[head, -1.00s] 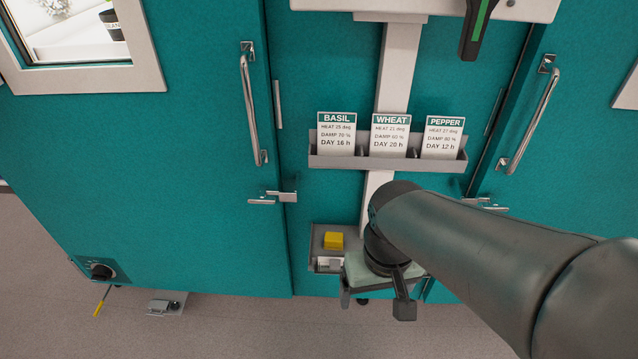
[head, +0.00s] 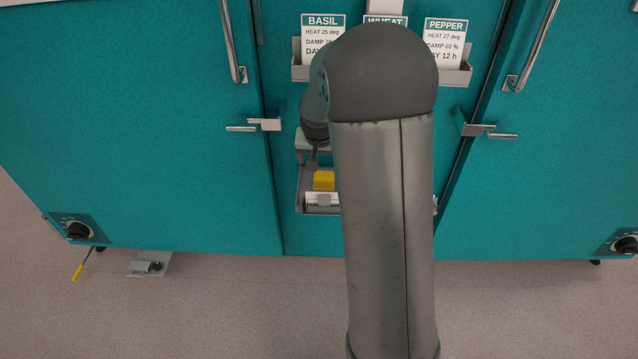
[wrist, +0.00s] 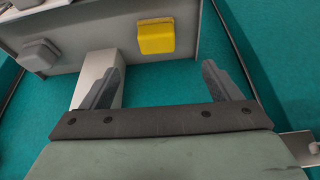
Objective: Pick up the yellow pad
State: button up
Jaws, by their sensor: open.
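The yellow pad (head: 324,181) is a small block on a grey shelf (head: 300,203) low on the teal front, left of my arm in the head view. In the wrist view the yellow pad (wrist: 156,36) is at the top, beyond the fingertips, on the same grey shelf (wrist: 108,24). My gripper (wrist: 158,82) is open and empty, its two dark fingers apart. The pad is not between the fingers. In the head view my gripper is mostly hidden behind my arm.
A rack of cards (head: 455,76) is above the shelf, partly behind my arm. Door latches (head: 262,125) (head: 480,129) stick out on both sides. A grey block (wrist: 38,54) is left of the pad in the wrist view. A pedal (head: 150,264) lies on the floor at left.

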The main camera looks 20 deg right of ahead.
aim_at(324, 176)
jog(key=x, duration=0.7)
jog(key=shift+f+b, duration=0.15)
jog(key=shift+b, duration=0.25)
jog(key=shift+d+b+x, duration=0.1)
jog(key=shift+b+x, duration=0.1)
jog(key=shift+x, duration=1.15)
jog(key=shift+d+b+x, duration=0.15)
jog(key=shift+x, duration=1.2)
jog(key=shift+s, duration=0.15)
jog(key=c, duration=1.1)
